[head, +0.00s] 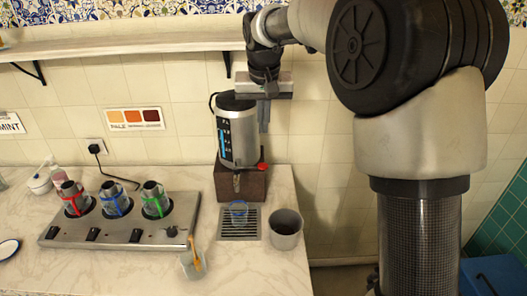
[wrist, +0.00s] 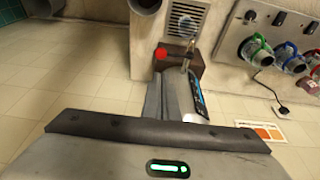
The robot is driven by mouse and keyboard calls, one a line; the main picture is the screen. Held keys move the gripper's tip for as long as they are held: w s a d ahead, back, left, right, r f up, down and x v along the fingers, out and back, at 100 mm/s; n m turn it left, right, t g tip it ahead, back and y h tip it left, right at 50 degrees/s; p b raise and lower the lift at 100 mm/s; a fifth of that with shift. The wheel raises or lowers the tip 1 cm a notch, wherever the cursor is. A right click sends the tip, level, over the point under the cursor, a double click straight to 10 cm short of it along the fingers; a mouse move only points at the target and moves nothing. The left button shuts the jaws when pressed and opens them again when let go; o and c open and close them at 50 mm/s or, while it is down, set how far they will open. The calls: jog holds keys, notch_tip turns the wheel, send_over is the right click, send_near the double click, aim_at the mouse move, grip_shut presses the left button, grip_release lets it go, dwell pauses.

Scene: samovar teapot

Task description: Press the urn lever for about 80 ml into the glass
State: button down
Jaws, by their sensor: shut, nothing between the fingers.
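The urn (head: 238,138) is a steel cylinder with a dark top and a blue-marked panel, on a brown base (head: 241,186). Its red lever knob (head: 263,167) sticks out at the lower right; the wrist view shows it as a red dot (wrist: 161,54). A clear glass (head: 238,209) with a bluish tint stands on the drip grate below the spout. Any liquid in it cannot be made out. My gripper (head: 264,128) is shut and empty, pointing down beside the urn's upper right side, above the red knob and apart from it.
A steel warmer (head: 119,234) with red, blue and green-handled pots stands left. A grey bin (head: 286,229) is right of the grate (head: 239,226), near the counter's right edge. A small cup (head: 193,265) stands in front. A shelf (head: 130,46) runs behind.

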aim_at(267, 167)
jog(key=x, duration=0.9)
jog(key=s+x, duration=0.1)
jog(key=x, duration=0.3)
jog(key=shift+f+p, duration=0.4)
jog(key=shift+f, duration=0.15)
jog(key=shift+d+f+y+b, duration=0.3)
jog(key=shift+f+y+b, duration=0.2)
jog(key=shift+f+y, duration=0.05)
jog(key=shift+d+f+y+b, duration=0.3)
jog(key=shift+f+y+b, duration=0.2)
jog(key=shift+f+y, duration=0.05)
jog(key=shift+f+b, duration=0.55)
jog(key=shift+r, duration=0.15)
dwell(1.2)
jog(key=shift+r+p, duration=0.6)
jog(key=shift+r, duration=0.1)
